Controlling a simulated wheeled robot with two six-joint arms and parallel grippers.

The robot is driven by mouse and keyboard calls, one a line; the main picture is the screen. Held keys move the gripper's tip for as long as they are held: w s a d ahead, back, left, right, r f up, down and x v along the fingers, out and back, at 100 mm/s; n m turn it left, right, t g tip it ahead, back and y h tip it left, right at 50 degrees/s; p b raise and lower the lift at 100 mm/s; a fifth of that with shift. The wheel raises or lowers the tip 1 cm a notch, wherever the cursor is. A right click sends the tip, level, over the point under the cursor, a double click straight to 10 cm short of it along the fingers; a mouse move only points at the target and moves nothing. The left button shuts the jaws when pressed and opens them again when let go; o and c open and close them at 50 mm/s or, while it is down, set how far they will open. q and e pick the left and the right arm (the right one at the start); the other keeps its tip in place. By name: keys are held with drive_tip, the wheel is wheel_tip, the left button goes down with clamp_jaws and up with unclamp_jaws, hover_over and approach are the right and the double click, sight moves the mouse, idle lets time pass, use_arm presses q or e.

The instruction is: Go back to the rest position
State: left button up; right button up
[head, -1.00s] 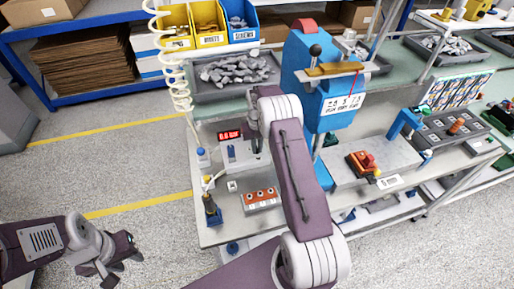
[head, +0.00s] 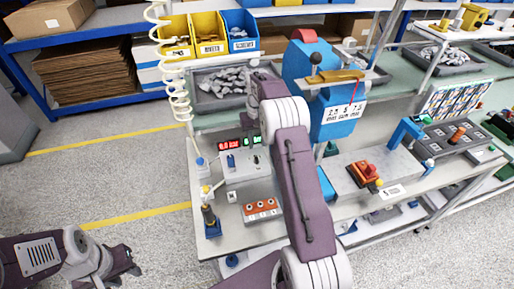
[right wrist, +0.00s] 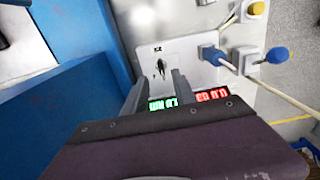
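The tester box (head: 245,172) stands on the bench with a red display (head: 228,145), a green display (head: 252,141) and a blue part. In the right wrist view its plate (right wrist: 190,50) shows a dark knob (right wrist: 161,66). The displays are lit, partly behind my gripper. My right gripper (right wrist: 160,82) is above the box; its two fingers stand apart with nothing seen between them. In the head view my arm hides its fingers. My left gripper (head: 128,262) is over the floor at the lower left, away from the bench; its finger gap is unclear.
A blue press-like machine (head: 335,105) stands right of my right arm. An orange-socketed block (head: 262,208) and a grey fixture with a red-orange part (head: 367,172) are on the bench. A coiled white cable (head: 178,80) hangs at left. The floor left of the bench is clear.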

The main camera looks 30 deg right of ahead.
idle(0.4)
drive_tip(key=w+a+r+t, duration=0.1)
drive_tip(key=a+r, duration=0.3)
drive_tip(key=r, duration=0.2)
drive_tip(key=s+a+r+n, duration=0.2)
drive_tip(key=s+a, duration=0.6)
drive_tip(key=s+a+f, duration=0.1)
drive_tip(key=s+f, duration=0.3)
drive_tip(key=s, duration=0.4)
drive_tip(key=s+a+f, duration=0.2)
drive_tip(key=s+f, duration=0.2)
drive_tip(key=s, duration=0.5)
drive_tip(key=shift+a+f, duration=0.2)
drive_tip(key=shift+f, duration=0.2)
drive_tip(key=shift+s, duration=0.2)
drive_tip(key=shift+w, duration=0.1)
